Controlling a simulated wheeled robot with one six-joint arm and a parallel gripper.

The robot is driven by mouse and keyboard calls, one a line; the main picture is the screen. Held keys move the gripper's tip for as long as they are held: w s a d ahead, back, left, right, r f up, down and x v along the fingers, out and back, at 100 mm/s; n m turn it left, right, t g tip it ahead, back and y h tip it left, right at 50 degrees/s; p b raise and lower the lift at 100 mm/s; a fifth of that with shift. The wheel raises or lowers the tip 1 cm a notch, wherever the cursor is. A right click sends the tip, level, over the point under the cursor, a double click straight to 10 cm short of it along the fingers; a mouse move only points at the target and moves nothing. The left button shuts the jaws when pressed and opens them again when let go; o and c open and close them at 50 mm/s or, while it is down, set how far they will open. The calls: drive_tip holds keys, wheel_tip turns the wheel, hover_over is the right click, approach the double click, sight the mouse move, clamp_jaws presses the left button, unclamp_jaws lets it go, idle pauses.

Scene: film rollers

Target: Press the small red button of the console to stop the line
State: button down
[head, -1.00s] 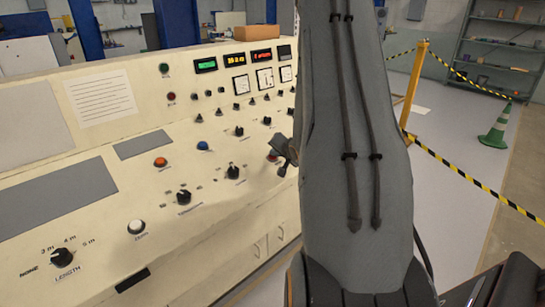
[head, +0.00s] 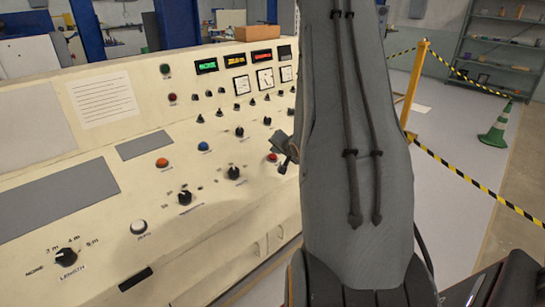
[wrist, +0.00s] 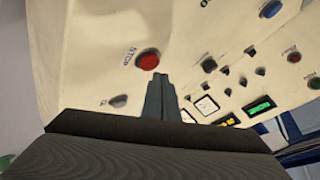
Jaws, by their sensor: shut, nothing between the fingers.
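The red button (wrist: 148,61) sits on the sloping cream console (wrist: 95,40), with the word STOP printed beside it in the wrist view. In the head view the red button (head: 272,157) shows just left of my gripper (head: 283,167), near the console's right part. In the wrist view my gripper (wrist: 161,77) is shut and empty, its fingertips just below the button in the picture and a little right of it. The fingertips appear apart from the button, but their height above the panel is hard to tell.
Other controls are close by: a blue button (head: 203,146), an orange button (head: 162,162), a white button (head: 138,227) and several black knobs. Lit displays (head: 262,57) line the back panel. A yellow post (head: 418,75) with striped tape and a green cone (head: 495,130) stand right.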

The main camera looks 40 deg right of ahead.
drive_tip(key=r+p, duration=0.2)
drive_tip(key=s+r+p, duration=0.1)
drive_tip(key=r+p, duration=0.1)
drive_tip(key=r, duration=0.1)
idle(0.3)
idle(0.7)
drive_tip(key=s+a+r+n+g+y+b, duration=0.1)
drive_tip(key=s+a+n+g, duration=0.15)
drive_tip(key=a, duration=0.75)
drive_tip(key=s+a+r+n+g+b, duration=0.1)
drive_tip(key=s+a+n+g, duration=0.2)
drive_tip(key=a, duration=0.8)
drive_tip(key=s+a+n+g+y+b, duration=0.1)
drive_tip(key=s+a+n+g, duration=0.3)
drive_tip(key=s+a, duration=1.2)
drive_tip(key=s+r+n+y, duration=0.1)
drive_tip(key=s+n, duration=0.1)
drive_tip(key=n, duration=0.2)
drive_tip(key=shift+a, duration=0.35)
